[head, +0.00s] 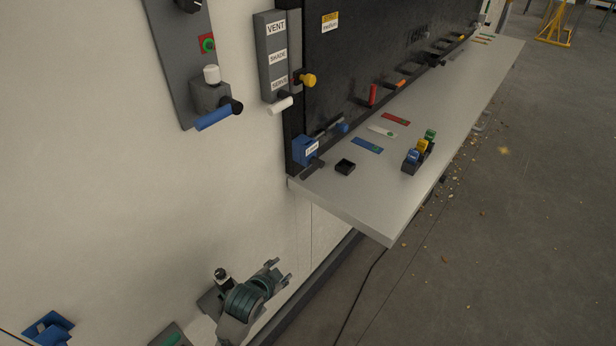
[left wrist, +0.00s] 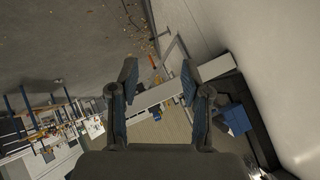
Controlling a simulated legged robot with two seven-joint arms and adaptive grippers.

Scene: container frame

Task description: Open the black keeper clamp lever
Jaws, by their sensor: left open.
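My left gripper (head: 281,271) is open and empty, low in front of the white wall and below the shelf's near end. Its two fingers also show apart in the left wrist view (left wrist: 158,80), with nothing between them. A row of clamps runs along the foot of the dark panel: a blue one (head: 304,150) with a white label, a red one (head: 372,95), an orange one (head: 399,84) and a black one (head: 433,60) farther back. The black one is small, and its lever position cannot be told. The gripper is far from it. My right gripper is not in view.
A grey box (head: 277,55) and a handle with a blue grip (head: 215,118) stand out from the wall. The floor at right is mostly open.

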